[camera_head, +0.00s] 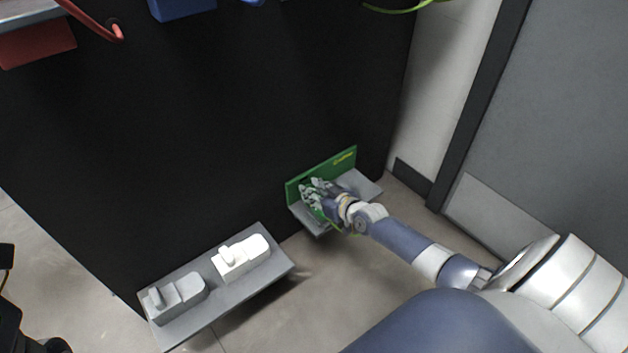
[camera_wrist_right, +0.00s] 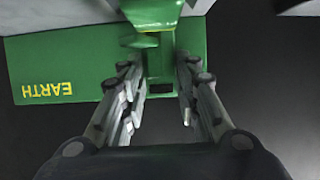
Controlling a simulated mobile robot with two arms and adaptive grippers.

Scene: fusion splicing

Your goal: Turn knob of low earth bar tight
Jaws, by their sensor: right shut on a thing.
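The low earth bar (camera_head: 345,160) is a green plate on a small grey shelf, low on the black wall. In the right wrist view the green plate (camera_wrist_right: 85,62) carries yellow lettering, EARTH. My right gripper (camera_head: 314,190) is at the front of the plate. The wrist view shows its two fingers (camera_wrist_right: 160,88) on either side of a green part, the knob (camera_wrist_right: 160,62), and it is shut on this knob. The fingers hide part of the bar in the head view.
A grey shelf (camera_head: 212,305) with a white device (camera_head: 240,258) and a grey device (camera_head: 174,298) sticks out at lower left. A red cable (camera_head: 95,22) and blue parts (camera_head: 180,8) are at the top. A grey door (camera_head: 560,120) stands at right.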

